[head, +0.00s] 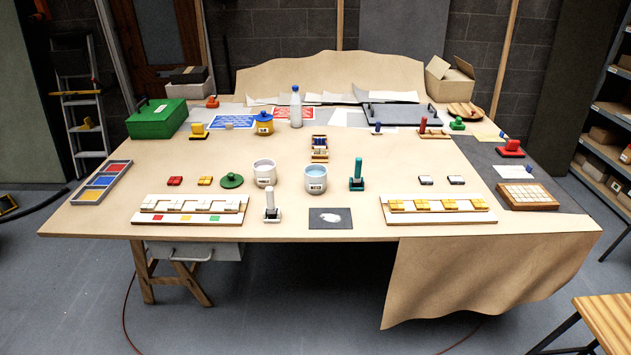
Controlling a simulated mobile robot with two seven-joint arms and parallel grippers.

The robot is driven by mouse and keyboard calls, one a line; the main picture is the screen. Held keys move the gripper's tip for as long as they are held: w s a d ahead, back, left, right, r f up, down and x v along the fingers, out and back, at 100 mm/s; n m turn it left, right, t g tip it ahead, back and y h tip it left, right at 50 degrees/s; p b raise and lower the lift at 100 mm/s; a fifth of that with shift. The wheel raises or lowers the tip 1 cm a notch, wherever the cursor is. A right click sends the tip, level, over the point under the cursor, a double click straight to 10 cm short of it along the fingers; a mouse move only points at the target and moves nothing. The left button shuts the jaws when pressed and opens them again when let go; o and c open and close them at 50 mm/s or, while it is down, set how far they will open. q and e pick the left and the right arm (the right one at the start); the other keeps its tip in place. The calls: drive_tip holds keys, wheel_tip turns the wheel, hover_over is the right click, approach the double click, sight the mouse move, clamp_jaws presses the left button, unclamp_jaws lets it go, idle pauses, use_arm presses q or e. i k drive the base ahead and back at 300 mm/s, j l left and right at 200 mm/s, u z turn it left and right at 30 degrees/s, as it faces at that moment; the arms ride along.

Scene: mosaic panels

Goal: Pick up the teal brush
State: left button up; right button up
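The teal brush (358,170) stands upright near the middle of the table, its handle pointing up from a low dark base with some white at the bottom. Whether that base is a separate holder cannot be made out. Neither of my grippers is in view.
A white upright tool (270,204) and a dark square with a white smear (331,218) lie nearer the front edge. A second white cup (265,177) stands left. Bare table (400,160) lies right of the brush.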

sight(357, 179)
drive_tip(key=i+l+u, duration=0.1)
drive_tip(key=u, duration=0.75)
drive_tip(key=i+l+u, duration=0.1)
drive_tip(key=l+u, duration=0.25)
drive_tip(key=l, duration=0.15)
drive_tip(key=l+u, duration=0.3)
drive_tip(key=l, duration=0.25)
drive_tip(key=i, duration=0.05)
